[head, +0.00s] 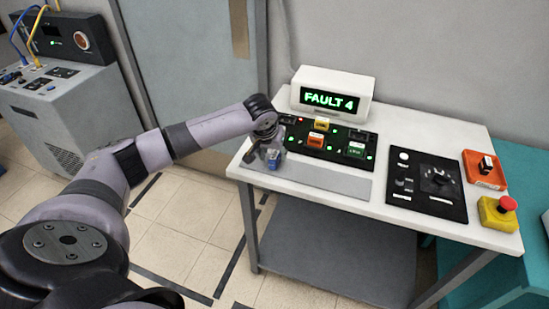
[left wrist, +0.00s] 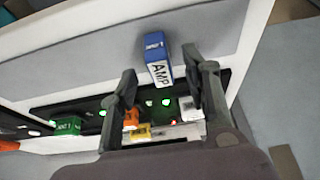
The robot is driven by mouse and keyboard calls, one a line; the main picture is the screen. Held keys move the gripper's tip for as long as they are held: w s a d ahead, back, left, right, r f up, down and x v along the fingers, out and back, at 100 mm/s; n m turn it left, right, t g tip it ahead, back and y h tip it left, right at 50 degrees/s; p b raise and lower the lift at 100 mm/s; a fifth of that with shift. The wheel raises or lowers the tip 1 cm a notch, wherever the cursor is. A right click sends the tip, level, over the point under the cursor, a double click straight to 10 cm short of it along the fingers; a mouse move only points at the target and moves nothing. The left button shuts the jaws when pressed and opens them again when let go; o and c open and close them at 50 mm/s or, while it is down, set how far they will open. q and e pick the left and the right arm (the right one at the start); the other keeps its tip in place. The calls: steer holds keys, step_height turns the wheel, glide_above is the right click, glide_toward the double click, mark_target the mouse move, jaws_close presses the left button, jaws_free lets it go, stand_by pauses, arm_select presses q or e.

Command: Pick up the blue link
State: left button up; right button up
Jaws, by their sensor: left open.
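The blue link (head: 273,166) is a small blue block on the grey strip at the front left of the white table. In the left wrist view the blue link (left wrist: 154,45) shows a white label reading "AMP". My left gripper (head: 268,150) is over it, pointing down. In the left wrist view my left gripper (left wrist: 164,66) is open, with the link in line with the gap between its fingers. I cannot tell how deep the link sits between them. My right gripper is not in view.
Behind the link is a black panel with green lights and orange (head: 316,139), yellow (head: 321,123) and green (head: 355,150) blocks. A white display (head: 332,93) reads "FAULT 4".

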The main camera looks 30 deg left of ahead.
arm_select(q)
steer(key=shift+x, duration=1.1)
jaws_close()
